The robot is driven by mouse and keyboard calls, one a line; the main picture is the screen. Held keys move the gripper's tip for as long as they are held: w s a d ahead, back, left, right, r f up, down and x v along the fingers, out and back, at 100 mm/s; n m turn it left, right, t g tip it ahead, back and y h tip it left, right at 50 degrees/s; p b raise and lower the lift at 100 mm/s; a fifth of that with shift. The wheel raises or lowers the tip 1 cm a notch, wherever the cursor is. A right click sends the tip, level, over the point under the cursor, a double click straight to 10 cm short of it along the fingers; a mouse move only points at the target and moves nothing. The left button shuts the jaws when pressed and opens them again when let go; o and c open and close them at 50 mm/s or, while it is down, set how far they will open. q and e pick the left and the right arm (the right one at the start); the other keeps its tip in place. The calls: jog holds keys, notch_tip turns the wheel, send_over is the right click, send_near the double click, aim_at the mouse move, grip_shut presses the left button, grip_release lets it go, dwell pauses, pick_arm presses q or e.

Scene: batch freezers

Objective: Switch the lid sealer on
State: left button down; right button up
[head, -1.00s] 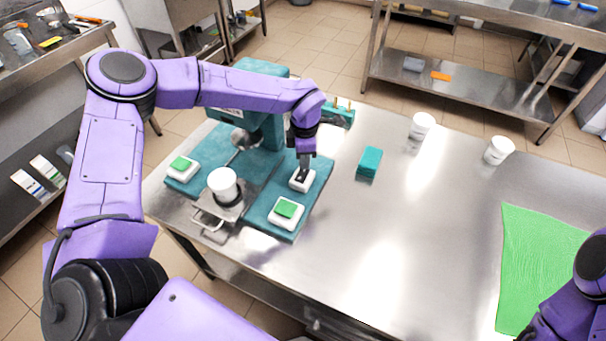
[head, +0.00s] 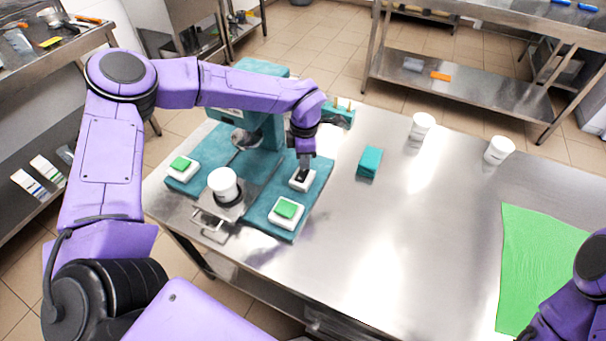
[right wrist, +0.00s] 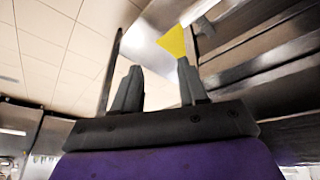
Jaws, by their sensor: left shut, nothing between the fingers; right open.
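The teal lid sealer (head: 262,210) stands on the left part of the steel table. On its base are a white box with a green button (head: 287,208) at the front, another with a green button (head: 181,164) at the left, and a white switch box with a dark rocker (head: 300,182) at the right rear. A white tub (head: 223,183) sits on its plate. My left gripper (head: 303,172) is shut and empty, pointing down at the dark rocker; its tips hide part of it, and contact is unclear. My right gripper (right wrist: 155,88) is open and empty, apart from the sealer.
A teal block (head: 369,163) and two white tubs (head: 421,126) (head: 498,150) stand on the table right of the sealer. A green cloth (head: 540,265) lies at the right. The table's middle front is clear.

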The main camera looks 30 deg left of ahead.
pick_arm(q)
jog(key=shift+f+b, duration=0.6)
jog(key=shift+f, duration=0.4)
dwell(0.6)
jog(key=shift+r, duration=0.1)
notch_tip(320, 180, up, 7)
jog(key=p, duration=0.6)
dwell(0.4)
